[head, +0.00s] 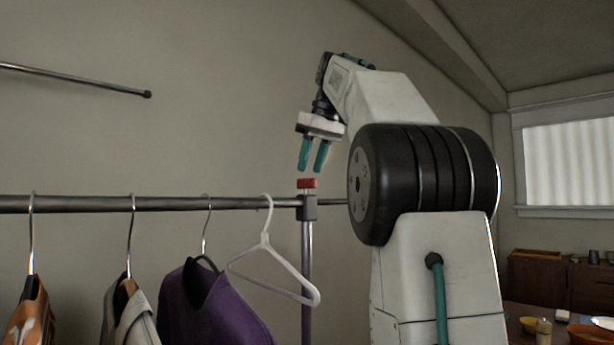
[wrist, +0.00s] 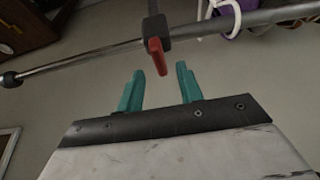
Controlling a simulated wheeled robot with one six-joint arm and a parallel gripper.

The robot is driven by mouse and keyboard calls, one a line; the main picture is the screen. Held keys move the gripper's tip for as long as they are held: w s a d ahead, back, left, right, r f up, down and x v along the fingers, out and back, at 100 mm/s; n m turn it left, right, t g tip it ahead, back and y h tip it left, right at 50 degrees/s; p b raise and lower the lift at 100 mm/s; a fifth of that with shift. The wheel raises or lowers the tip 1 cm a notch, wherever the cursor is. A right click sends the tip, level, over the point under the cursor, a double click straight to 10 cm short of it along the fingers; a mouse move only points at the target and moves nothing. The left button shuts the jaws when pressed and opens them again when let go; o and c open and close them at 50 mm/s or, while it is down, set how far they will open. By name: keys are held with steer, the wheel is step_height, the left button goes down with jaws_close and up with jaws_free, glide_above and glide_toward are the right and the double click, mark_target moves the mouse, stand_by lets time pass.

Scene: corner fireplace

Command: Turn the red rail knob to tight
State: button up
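The red rail knob (head: 307,183) sits on top of the dark joint block (head: 307,207) where the clothes rail meets its upright post. It also shows in the wrist view (wrist: 157,56), as a red bar lying ahead of my fingertips and between their lines. My gripper (head: 312,168) points down just above the knob, its two green fingers apart. In the wrist view my gripper (wrist: 158,72) is open, with nothing between the fingers, and no contact with the knob shows. The knob's tight marking cannot be made out.
The rail (head: 160,204) runs left from the joint. A white hanger (head: 268,245) hangs close beside the post, with a purple garment (head: 205,305) and other clothes further left. A wall rod (head: 80,78) is at upper left. A table with bowls (head: 590,333) stands at lower right.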

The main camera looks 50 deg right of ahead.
mark_target(307, 184)
steer(key=shift+x, duration=1.8)
steer(key=shift+s, duration=0.1)
jaws_close()
